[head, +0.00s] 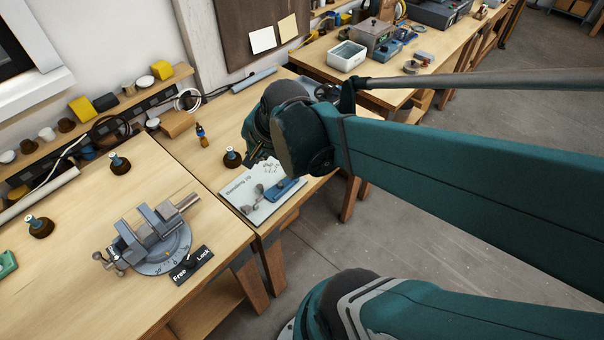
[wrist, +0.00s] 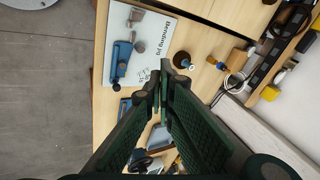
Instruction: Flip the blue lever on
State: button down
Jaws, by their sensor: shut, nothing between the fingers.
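A blue part (head: 285,188) lies on the white "Bending jig" board (head: 236,190), near its right edge; I cannot tell whether it is a lever or which way it is set. In the wrist view the same blue part (wrist: 122,58) is on the board (wrist: 153,50), beside grey round-headed pieces. Another small blue thing (wrist: 124,108) shows lower down, partly hidden by my gripper. My gripper (wrist: 164,66) is shut and empty, its tips in the picture just right of the board's lower part. In the head view my arm largely hides the gripper.
A grey vise (head: 150,240) with a "Free/Lock" plate (head: 193,265) stands on the left bench. Dark round pieces with blue tops (head: 118,164) and an orange-handled tool (head: 202,140) stand around. A white bin (head: 346,56) is on the far bench. Bare wood lies left of the jig.

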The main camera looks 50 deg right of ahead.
jog(key=s+d+f+m+p, duration=0.1)
jog(key=s+d+f+m, duration=0.1)
jog(key=d+m, duration=0.4)
jog(key=s+d+f+m+p, duration=0.1)
jog(key=s+d+f+m, duration=0.15)
jog(key=d+m, duration=0.3)
jog(key=s+d+f+m+g, duration=0.1)
jog(key=s+d+f+m, duration=0.2)
jog(key=s+f+m, duration=0.3)
jog(key=shift+s+m+y, duration=0.4)
jog(key=shift+s+m, duration=0.6)
jog(key=shift+m, duration=0.65)
jog(key=shift+f, duration=0.1)
jog(key=shift+w+f+b, duration=1.25)
jog(key=shift+w+f, duration=0.05)
jog(key=shift+f, duration=0.2)
jog(key=shift+w+f+b, duration=1.2)
jog(key=shift+w+f, duration=0.1)
jog(key=shift+f, duration=0.25)
jog(key=shift+w+f+b, duration=1.25)
jog(key=shift+w+f, duration=0.05)
jog(key=shift+f, duration=0.2)
jog(key=shift+d, duration=0.1)
